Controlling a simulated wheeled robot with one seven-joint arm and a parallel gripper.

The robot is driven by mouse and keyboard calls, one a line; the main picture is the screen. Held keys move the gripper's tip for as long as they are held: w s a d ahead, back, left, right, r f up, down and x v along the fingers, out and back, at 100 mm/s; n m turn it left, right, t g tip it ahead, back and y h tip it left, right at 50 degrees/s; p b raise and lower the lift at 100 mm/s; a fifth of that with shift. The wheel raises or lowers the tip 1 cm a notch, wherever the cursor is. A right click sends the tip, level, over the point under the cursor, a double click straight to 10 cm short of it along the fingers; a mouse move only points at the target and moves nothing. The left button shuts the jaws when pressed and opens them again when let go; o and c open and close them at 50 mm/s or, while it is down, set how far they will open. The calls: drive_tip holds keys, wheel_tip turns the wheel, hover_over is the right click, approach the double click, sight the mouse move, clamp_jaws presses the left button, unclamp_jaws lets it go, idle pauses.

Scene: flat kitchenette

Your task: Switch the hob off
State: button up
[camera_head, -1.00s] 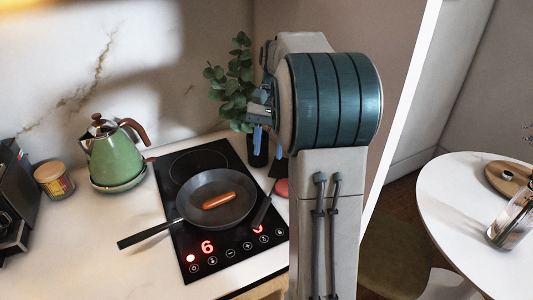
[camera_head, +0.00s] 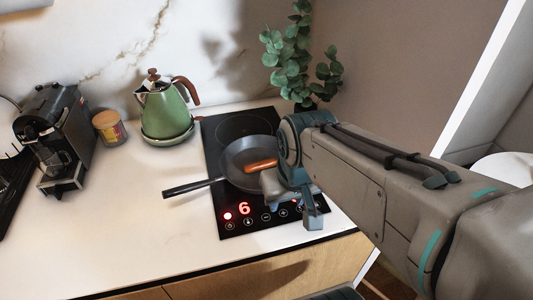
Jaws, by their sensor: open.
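The black glass hob (camera_head: 217,150) is set in the white counter. Its front control strip shows a lit red "6" (camera_head: 244,208) and a lit red dot (camera_head: 228,216) beside a row of touch symbols. A dark frying pan (camera_head: 237,157) with a sausage (camera_head: 261,166) in it sits on the hob, its handle pointing left. My gripper (camera_head: 294,207) is open over the right front of the hob, near the control strip. My gripper and arm hide the right part of the controls and of the pan. I cannot tell whether the gripper touches the glass.
A green kettle (camera_head: 165,110) stands behind left of the hob, with a lidded jar (camera_head: 109,128) and a coffee machine (camera_head: 58,137) further left. A plant (camera_head: 287,60) stands behind right. The counter left of the pan handle is clear.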

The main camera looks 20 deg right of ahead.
drive_tip(key=shift+s, duration=0.1)
clamp_jaws()
idle(1.8)
